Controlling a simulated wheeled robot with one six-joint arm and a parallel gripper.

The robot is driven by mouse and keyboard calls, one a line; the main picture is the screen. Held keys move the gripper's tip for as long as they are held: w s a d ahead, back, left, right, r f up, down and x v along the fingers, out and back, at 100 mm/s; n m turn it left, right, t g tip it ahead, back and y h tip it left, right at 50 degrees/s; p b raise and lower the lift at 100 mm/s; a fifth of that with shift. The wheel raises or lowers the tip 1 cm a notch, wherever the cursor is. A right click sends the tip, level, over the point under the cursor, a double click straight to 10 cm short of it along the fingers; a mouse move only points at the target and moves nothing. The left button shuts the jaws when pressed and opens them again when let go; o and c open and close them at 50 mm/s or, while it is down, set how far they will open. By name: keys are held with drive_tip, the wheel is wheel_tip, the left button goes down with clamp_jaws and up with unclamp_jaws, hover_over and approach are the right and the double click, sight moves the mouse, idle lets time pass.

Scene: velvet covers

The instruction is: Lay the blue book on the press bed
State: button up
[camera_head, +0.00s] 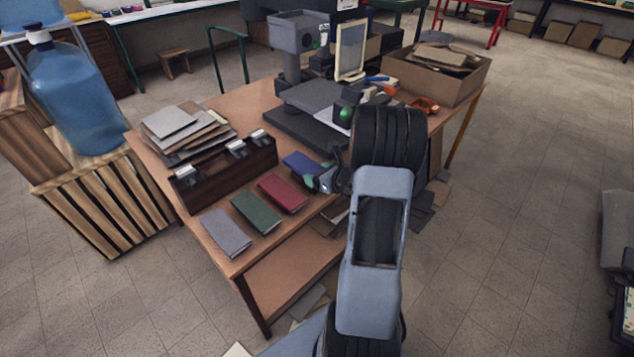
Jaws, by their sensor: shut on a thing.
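The blue book (299,162) is at my gripper's tip, with its far end showing beyond the fingers. My gripper (322,180) is shut on the near end of the blue book, over the table between the red book and the press. Whether the book touches the table is hard to tell. The dark grey press (297,30) stands behind the book. Its flat grey bed (318,94) sits above a darker base slab (290,128), and part of it is hidden by my arm and a green-tipped part.
A red book (282,194), a green book (256,213) and a grey book (226,233) lie in a row along the table (166,162). A dark wooden rack (225,170) stands behind them, beside stacked boards (186,133). A cardboard box (462,79) stands at the back right.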

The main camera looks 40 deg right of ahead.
drive_tip(key=shift+w+a+f, duration=0.1)
drive_tip(key=shift+w+f, duration=0.15)
drive_tip(key=shift+f, duration=0.1)
drive_tip(key=shift+w+f+b, duration=0.2)
drive_tip(key=shift+f+b, duration=0.1)
drive_tip(key=shift+f, duration=1.2)
drive_tip(key=shift+f+b, duration=0.3)
drive_tip(key=shift+b, duration=0.05)
drive_tip(key=o, duration=1)
drive_tip(key=shift+r+p, duration=0.2)
drive_tip(key=shift+p, duration=0.15)
